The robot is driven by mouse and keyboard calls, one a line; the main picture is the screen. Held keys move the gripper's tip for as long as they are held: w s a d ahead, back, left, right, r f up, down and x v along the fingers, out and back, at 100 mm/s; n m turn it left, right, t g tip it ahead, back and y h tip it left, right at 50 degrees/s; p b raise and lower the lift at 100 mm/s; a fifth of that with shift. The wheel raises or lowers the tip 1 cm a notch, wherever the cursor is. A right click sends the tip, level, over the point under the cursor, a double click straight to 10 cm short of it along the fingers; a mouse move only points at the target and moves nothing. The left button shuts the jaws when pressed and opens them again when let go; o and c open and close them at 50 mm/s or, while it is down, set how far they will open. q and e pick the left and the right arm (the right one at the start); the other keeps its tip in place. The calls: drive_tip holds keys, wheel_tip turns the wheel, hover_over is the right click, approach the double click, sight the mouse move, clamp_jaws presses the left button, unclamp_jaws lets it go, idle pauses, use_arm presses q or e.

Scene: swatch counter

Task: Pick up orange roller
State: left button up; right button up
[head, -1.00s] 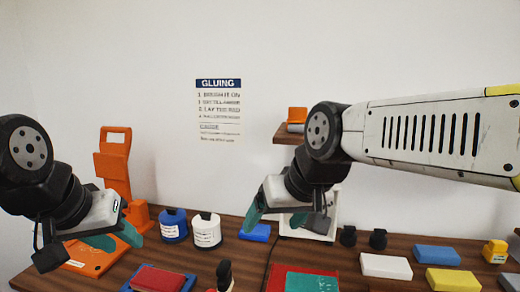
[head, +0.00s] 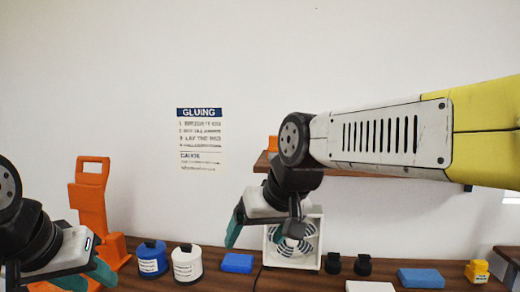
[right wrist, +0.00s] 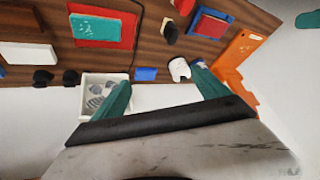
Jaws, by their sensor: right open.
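I cannot make out a clear orange roller. A small orange thing (head: 272,143) sits on the wall shelf, partly hidden behind my right arm, and its kind is unclear. My right gripper (head: 264,232) is open and empty, in front of the white fan box and below the shelf. Its two teal fingers stand well apart in the right wrist view (right wrist: 162,80), with nothing between them. My left gripper (head: 98,270) is at the lower left, in front of the orange stand. One teal finger shows clearly there; its opening is hidden.
An orange stand (head: 91,200), blue bottle (head: 152,261), white bottle (head: 187,266) and blue block (head: 237,263) line the counter's back. The fan box (head: 306,256) stands mid-counter. The shelf (head: 345,171) juts from the wall. A red tray (right wrist: 82,38) shows in the right wrist view.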

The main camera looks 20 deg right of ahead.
sight(277, 137)
drive_tip(key=w+d+r+m+h, duration=0.1)
drive_tip(key=w+d+r, duration=0.3)
drive_tip(key=w+r, duration=0.2)
drive_tip(key=w+d+r+m+g+h, duration=0.1)
drive_tip(key=w+d+r, duration=0.4)
drive_tip(key=w, duration=0.6)
drive_tip(key=w+d+r+m+h, duration=0.2)
drive_tip(key=w+d+r+m, duration=0.1)
drive_tip(key=w+d+r, duration=0.2)
drive_tip(key=shift+w+r+g, duration=0.15)
drive_tip(key=shift+w+r, duration=0.25)
drive_tip(key=shift+w, duration=0.3)
drive_tip(key=shift+w+r+g, duration=0.1)
drive_tip(key=shift+w+r, duration=0.25)
drive_tip(key=shift+w, duration=0.3)
drive_tip(key=shift+w+r+g, duration=0.15)
drive_tip(key=shift+w+r, duration=0.25)
drive_tip(key=shift+w, duration=0.3)
drive_tip(key=shift+w+d+m, duration=0.15)
drive_tip(key=shift+d+m, duration=0.05)
drive_tip(key=shift+m, duration=0.1)
drive_tip(key=shift+w+d+f, duration=0.1)
drive_tip(key=shift+f, duration=0.15)
drive_tip(key=x, duration=0.7)
drive_tip(key=shift+c, duration=0.3)
drive_tip(key=c, duration=1.7)
drive_tip(key=shift+c, duration=0.2)
